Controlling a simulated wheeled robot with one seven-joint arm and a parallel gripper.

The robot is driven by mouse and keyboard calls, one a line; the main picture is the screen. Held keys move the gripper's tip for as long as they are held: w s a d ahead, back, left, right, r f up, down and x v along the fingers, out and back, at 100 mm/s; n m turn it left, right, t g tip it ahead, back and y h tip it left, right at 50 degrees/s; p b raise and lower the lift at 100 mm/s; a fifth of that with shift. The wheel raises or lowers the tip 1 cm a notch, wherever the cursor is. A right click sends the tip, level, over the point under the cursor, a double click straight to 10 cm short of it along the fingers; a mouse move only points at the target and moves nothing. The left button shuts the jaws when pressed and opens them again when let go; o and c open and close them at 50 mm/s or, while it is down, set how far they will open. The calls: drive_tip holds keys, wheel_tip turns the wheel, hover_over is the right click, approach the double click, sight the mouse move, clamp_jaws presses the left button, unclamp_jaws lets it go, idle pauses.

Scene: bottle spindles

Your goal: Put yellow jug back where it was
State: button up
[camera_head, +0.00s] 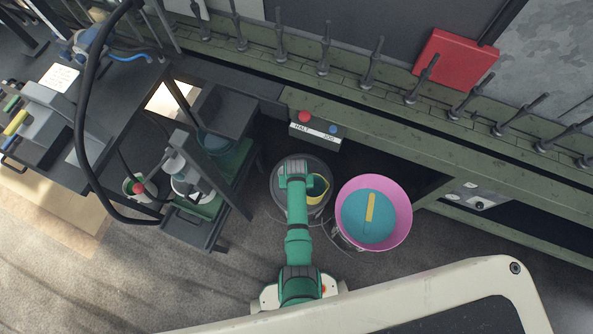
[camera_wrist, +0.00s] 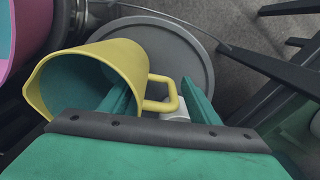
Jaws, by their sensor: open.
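The yellow jug (camera_wrist: 122,62) has a blue-green inside and a loop handle on its right in the wrist view. It stands on, or just over, a round grey lid (camera_wrist: 185,42); its contact with the lid is hidden. In the head view the jug (camera_head: 318,188) shows partly, to the right of my arm, over the same lid (camera_head: 279,200). My gripper (camera_wrist: 157,82) is open at the jug, with one green finger overlapping the jug's body and the other to the right of the handle. The handle lies between the fingers, and no grip on it shows.
A pink bucket (camera_head: 405,212) with blue-green contents and a yellow stick stands close to the lid's right. A green-shelved trolley (camera_head: 207,208) with containers is on the left. A green bench (camera_head: 420,125) with a row of spindles runs behind. Carpet in front is clear.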

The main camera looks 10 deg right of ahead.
wheel_tip(320, 180, up, 11)
drive_tip(key=shift+s+r, duration=0.1)
idle(0.3)
drive_tip(key=shift+a, duration=0.1)
idle(0.4)
